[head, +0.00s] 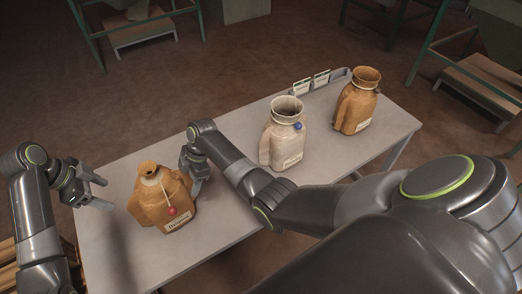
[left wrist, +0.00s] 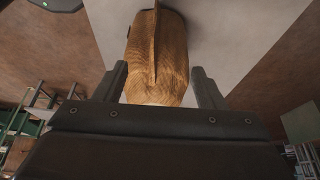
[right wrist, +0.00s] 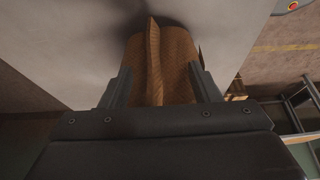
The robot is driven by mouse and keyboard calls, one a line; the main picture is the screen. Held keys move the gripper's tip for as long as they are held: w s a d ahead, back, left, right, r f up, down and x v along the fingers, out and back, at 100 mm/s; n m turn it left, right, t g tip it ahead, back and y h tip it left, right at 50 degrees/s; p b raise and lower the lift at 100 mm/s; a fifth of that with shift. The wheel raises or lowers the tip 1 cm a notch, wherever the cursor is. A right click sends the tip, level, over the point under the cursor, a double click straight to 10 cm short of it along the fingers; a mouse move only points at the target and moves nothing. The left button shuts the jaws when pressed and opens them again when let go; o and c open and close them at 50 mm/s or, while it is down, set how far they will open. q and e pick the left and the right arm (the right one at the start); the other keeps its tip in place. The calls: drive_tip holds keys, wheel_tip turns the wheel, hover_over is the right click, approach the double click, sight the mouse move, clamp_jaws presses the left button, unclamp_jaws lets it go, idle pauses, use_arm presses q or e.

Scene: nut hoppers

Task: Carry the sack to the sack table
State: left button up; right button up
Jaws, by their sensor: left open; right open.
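A tan sack (head: 155,207) with a tied neck, a red tag button and a paper label stands upright on the grey table (head: 225,225) at its left end. My left gripper (head: 104,193) is open at the sack's left side, with its fingers pointing toward it. My right gripper (head: 190,180) is open at the sack's right side. In the left wrist view the sack's seamed side (left wrist: 155,65) lies ahead between the open fingers. In the right wrist view the sack's other seamed side (right wrist: 155,65) also lies between the open fingers. I cannot tell whether any finger touches it.
A pale sack (head: 286,138) with a blue button and another tan sack (head: 357,105) stand further right on the same table. Small label cards (head: 311,83) stand at its back edge. Green-framed stands (head: 140,35) are on the floor beyond. Bare tabletop lies in front of the sack.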

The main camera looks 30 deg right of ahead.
drive_tip(key=shift+o, duration=0.4)
drive_tip(key=shift+r, duration=0.1)
drive_tip(key=v, duration=1.2)
